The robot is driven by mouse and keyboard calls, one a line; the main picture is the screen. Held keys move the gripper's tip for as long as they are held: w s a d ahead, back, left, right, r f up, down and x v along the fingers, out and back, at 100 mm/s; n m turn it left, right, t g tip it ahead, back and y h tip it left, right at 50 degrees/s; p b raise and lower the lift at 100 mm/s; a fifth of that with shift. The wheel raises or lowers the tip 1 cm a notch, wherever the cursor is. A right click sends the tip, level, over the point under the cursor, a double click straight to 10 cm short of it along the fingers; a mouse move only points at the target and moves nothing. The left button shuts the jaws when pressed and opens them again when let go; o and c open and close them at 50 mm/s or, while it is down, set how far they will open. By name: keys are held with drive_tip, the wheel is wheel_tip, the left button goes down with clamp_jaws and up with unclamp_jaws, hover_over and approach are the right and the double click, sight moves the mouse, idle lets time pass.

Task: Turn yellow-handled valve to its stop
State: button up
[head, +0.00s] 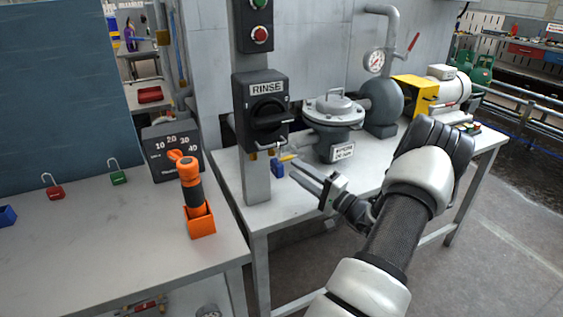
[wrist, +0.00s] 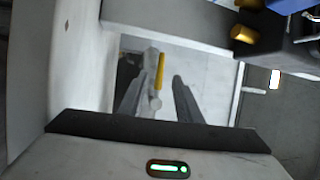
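The yellow valve handle (head: 288,157) is a small bar just below the black RINSE switch box (head: 264,112). Only a little of it shows in the head view. In the wrist view the yellow handle (wrist: 160,72) lies lengthwise, with a grey metal part of the valve (wrist: 154,103) beside and below its end. My gripper (head: 297,169) reaches in from the right, its fingertips close to the handle. In the wrist view my gripper (wrist: 158,80) is open, fingers apart, with the handle in line with the gap. I cannot tell whether either finger touches it.
A blue padlock (head: 278,170) hangs close by, left of my fingertips. The grey post (head: 254,180) stands behind it. A grey round valve body (head: 333,125) and a gauge (head: 374,62) stand on the bench behind. An orange-handled tool (head: 190,170) stands on the left bench.

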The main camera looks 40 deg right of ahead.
sight(282, 160)
drive_tip(key=x, duration=0.7)
drive_tip(key=shift+w+b, duration=0.15)
drive_tip(key=shift+b, duration=0.15)
clamp_jaws()
